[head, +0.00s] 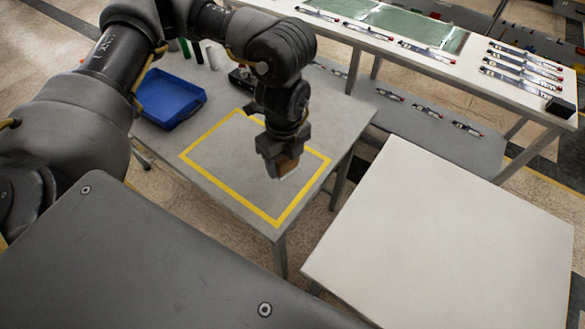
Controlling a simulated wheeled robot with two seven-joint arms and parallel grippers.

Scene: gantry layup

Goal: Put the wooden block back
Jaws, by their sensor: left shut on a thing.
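My left gripper (281,160) reaches in from the left over the grey table (225,160). It is shut on the small brown wooden block (288,164), which shows at its fingertips. The block is within the yellow taped outline (237,205), near its right side. A pale patch (291,174) shows on the table beside the block. I cannot tell whether the block touches the table. My right gripper is not in view.
A blue tray (170,99) stands at the table's back left, with small bottles (197,52) behind it. A white-topped table (440,240) is at the right. A bench with green sheets (405,28) and several pens or tools (522,68) stands behind. The taped area's left part is clear.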

